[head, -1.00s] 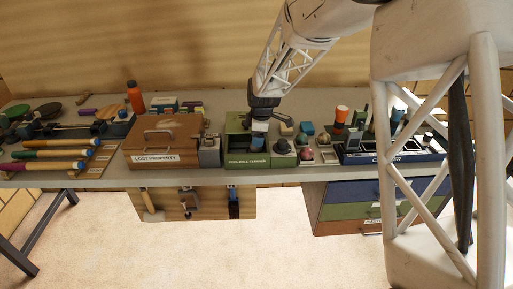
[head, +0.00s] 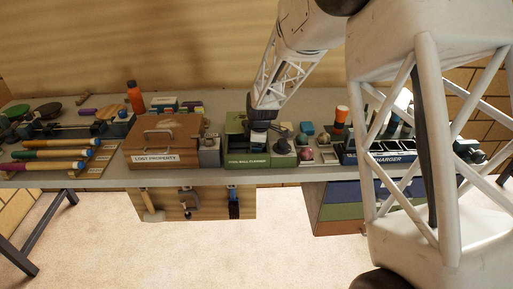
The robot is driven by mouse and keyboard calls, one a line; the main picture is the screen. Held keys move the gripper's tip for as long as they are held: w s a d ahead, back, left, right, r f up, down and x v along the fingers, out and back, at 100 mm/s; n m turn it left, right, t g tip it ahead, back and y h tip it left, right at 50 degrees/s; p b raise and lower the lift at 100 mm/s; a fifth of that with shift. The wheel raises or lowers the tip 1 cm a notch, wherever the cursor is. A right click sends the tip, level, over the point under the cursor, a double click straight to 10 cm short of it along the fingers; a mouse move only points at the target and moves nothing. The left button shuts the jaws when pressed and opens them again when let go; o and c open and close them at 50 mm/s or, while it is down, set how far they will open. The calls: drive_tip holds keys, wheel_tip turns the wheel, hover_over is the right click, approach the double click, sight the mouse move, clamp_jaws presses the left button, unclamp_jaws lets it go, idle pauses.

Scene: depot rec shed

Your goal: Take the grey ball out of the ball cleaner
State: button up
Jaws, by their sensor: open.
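The green ball cleaner (head: 247,161) stands at the front of the bench, with a label on its front face. My gripper (head: 258,138) points down into its open top, lower than its rim at the back. The jaws are open, but the fingertips are mostly hidden by the gripper body and the cleaner's wall. I cannot make out a grey ball inside the cleaner. A dark rounded knob or ball (head: 283,147) sits at the cleaner's right end, beside my gripper.
A brown lost property box (head: 163,142) and a small grey box (head: 209,151) stand left of the cleaner. An orange bottle (head: 135,97) stands behind.

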drive_tip(key=c, duration=0.7)
drive_tip(key=shift+r, duration=0.15)
drive_tip(key=shift+r, duration=4.85)
